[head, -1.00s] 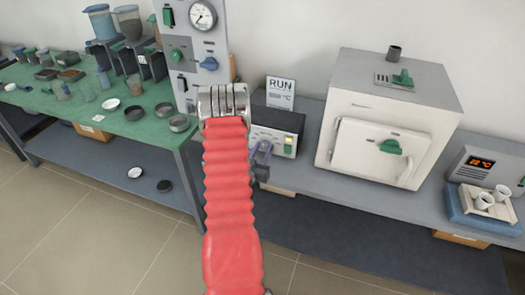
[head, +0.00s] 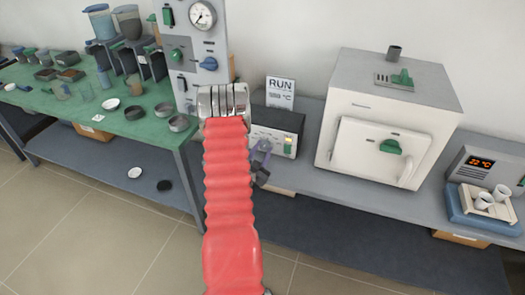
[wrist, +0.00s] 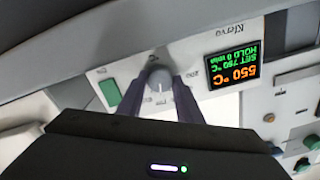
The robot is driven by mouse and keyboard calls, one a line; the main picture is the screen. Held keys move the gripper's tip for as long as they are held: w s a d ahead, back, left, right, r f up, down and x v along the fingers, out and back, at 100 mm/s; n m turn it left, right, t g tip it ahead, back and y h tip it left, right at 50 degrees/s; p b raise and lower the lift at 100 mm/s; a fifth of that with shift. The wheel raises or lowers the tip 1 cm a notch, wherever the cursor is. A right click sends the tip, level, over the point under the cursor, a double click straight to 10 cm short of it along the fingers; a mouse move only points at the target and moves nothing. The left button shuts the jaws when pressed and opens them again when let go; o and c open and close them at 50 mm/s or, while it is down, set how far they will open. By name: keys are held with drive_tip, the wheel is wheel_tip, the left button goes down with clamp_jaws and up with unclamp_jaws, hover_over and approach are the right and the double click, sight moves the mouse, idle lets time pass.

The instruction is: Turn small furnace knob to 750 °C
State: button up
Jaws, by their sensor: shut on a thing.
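The knob (wrist: 160,80) is pale grey, on the front panel of a small controller box (head: 276,125), and sits between my fingertips in the wrist view. My gripper (wrist: 160,95) is shut on it, with a dark purple finger on each side. Numbers around the knob are upside down and mostly too small to read. The display (wrist: 234,66) beside it is upside down; it shows 550 °C in orange and a green SET line that seems to read 750 °C. In the head view my gripper (head: 261,156) is at the panel, and the knob is hidden.
A green rectangular switch (wrist: 109,92) is beside the knob. A RUN card (head: 281,94) stands behind the controller. A large white furnace (head: 385,125) stands to the right, and a panel with a gauge (head: 203,15) rises to the left. Crucibles (head: 492,197) sit at the far right.

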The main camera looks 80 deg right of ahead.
drive_tip(key=o, duration=1)
drive_tip(key=shift+o, duration=0.2)
drive_tip(key=shift+a, duration=0.1)
drive_tip(key=w+a, duration=0.1)
drive_tip(key=a, duration=1.2)
drive_tip(key=shift+w+a, duration=0.15)
drive_tip(key=shift+a, duration=0.1)
drive_tip(key=shift+f, duration=0.1)
